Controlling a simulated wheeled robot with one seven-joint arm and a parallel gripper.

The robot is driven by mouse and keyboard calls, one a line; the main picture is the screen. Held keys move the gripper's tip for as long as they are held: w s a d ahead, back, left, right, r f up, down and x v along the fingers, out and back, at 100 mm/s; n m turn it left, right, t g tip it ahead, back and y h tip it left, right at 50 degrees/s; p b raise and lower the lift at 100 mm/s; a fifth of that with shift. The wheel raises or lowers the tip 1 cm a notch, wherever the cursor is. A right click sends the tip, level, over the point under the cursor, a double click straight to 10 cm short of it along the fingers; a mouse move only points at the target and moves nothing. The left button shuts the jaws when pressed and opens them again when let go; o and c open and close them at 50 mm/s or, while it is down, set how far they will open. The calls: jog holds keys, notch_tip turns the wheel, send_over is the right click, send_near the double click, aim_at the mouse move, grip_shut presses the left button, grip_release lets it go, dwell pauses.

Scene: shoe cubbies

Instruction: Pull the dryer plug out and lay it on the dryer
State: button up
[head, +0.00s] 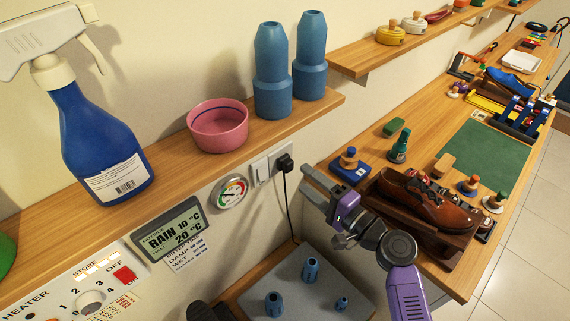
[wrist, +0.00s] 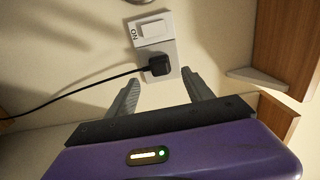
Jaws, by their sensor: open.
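The black dryer plug (head: 284,162) sits in the wall socket below the shelf, beside a white switch. It also shows in the wrist view (wrist: 158,66), seated in the socket plate, its black cord running off left. In the head view the cord hangs down behind a grey flat-topped unit with blue pegs (head: 278,277), which looks like the dryer. My gripper (head: 308,181) is open and empty, just right of the plug in the head view. In the wrist view its two fingers (wrist: 160,79) point toward the plug, one on either side; contact is not visible.
The wooden shelf (head: 180,177) above the socket holds a spray bottle, a pink bowl (head: 218,127) and blue tubes. A round gauge (head: 231,192) and display (head: 172,230) are left of the socket. A brown shoe (head: 425,200) stands on the right bench.

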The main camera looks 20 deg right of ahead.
aim_at(289, 171)
jog(key=x, duration=0.5)
jog(key=shift+w+a+b, duration=0.1)
jog(key=shift+w+b, duration=0.15)
jog(key=shift+b, duration=0.1)
jog(key=shift+w+a, duration=0.25)
jog(key=shift+w, duration=0.4)
jog(key=shift+a+r, duration=0.1)
jog(key=shift+a+f+b, duration=0.15)
jog(key=shift+f+b, duration=0.55)
jog(key=shift+b, duration=0.25)
grip_shut()
dwell(0.3)
